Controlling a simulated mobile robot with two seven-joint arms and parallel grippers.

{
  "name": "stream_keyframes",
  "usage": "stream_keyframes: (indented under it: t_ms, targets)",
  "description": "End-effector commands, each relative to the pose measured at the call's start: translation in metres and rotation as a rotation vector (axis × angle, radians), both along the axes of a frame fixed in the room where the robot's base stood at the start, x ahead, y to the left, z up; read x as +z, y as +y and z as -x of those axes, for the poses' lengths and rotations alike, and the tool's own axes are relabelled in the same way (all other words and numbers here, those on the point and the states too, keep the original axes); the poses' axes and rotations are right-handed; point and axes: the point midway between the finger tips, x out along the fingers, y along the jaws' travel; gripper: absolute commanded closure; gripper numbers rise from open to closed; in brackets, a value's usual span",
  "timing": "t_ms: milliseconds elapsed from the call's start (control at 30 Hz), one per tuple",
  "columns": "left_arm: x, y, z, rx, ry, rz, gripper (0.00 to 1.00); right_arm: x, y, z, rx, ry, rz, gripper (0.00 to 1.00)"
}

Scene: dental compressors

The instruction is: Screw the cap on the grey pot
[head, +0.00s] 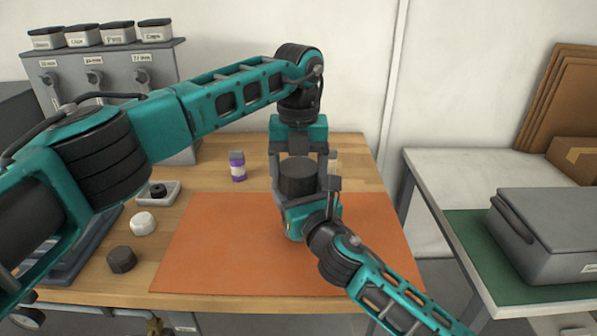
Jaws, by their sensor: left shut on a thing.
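A dark grey cylinder (298,175) is between the fingers of my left gripper (298,168), which points down and is shut on it. I cannot tell whether this is the grey pot, its cap or both together. My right gripper (310,198) comes from the lower right, just below and in front of the cylinder. One of its fingers shows to the right of the cylinder, but its grip is hidden. A dark faceted piece (122,259), like a cap, lies on the wood at the front left.
An orange mat (215,250) lies under the grippers and is mostly clear. Left of it are a white piece (143,224) and a small tray (168,195) holding a dark ring. A purple-banded bottle (237,167) stands behind. A grey case (550,240) sits on the right table.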

Motion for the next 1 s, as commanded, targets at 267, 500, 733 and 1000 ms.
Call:
stream_keyframes:
  t_ms: [267, 500, 733, 1000]
  targets:
    - [0.0, 0.0, 0.0, 0.0, 0.0, 0.0, 0.0, -0.001, 0.0, 0.0, 0.001, 0.002, 0.001, 1.0]
    - [0.001, 0.0, 0.0, 0.0, -0.001, 0.0, 0.0, -0.001, 0.0, 0.0, 0.001, 0.002, 0.001, 1.0]
    - [0.024, 0.0, 0.0, 0.0, -0.003, 0.001, 0.0, -0.001, 0.0, 0.0, 0.001, 0.002, 0.001, 1.0]
    - [0.046, -0.001, 0.0, -0.001, 0.001, 0.0, 0.0, -0.001, 0.0, 0.0, 0.0, 0.001, 0.0, 1.0]
